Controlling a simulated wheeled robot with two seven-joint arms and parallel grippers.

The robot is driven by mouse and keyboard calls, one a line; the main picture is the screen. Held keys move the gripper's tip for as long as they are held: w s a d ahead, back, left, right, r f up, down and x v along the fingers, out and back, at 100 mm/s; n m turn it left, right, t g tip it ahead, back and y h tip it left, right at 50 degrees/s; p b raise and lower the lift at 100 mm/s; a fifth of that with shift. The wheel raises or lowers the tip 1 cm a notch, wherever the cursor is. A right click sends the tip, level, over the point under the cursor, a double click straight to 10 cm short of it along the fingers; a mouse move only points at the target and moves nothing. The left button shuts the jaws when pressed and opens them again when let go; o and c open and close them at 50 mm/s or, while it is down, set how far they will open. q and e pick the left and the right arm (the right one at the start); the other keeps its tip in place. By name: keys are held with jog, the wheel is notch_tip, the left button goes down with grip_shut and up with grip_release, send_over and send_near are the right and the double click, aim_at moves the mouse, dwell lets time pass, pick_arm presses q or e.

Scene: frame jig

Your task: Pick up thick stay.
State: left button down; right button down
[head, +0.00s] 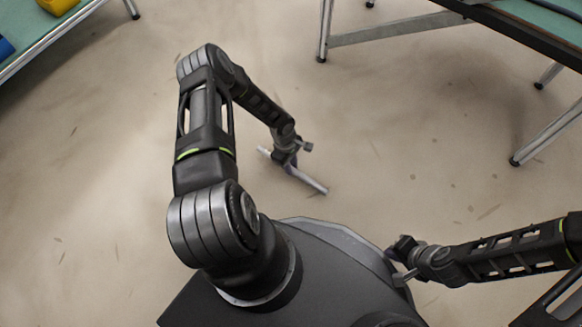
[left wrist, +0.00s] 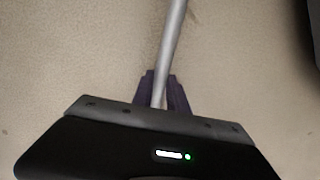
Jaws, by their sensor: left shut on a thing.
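A straight grey metal rod, which I take to be the thick stay (head: 309,181), is in my left gripper (head: 287,163). In the head view it slants from upper left to lower right, with a short pale end (head: 264,151) showing on the far side of the gripper. In the left wrist view the rod (left wrist: 172,45) runs up out of the frame from between the dark fingers (left wrist: 165,92), which are shut on it. My right gripper (head: 397,262) is at the lower right, beside my base; its fingers are too small to tell open from shut.
A green-topped table (head: 540,25) stands at the upper right on metal legs. Another green-topped table (head: 45,50) is at the upper left, with a yellow thing (head: 57,5) and a blue thing (head: 5,47) on it. The beige floor between them is clear.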

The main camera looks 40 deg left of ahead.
pick_arm(q)
notch_tip(320, 180, up, 7)
jog(key=shift+f+p, duration=0.2)
jog(key=shift+p, duration=1)
jog(key=shift+r, duration=0.2)
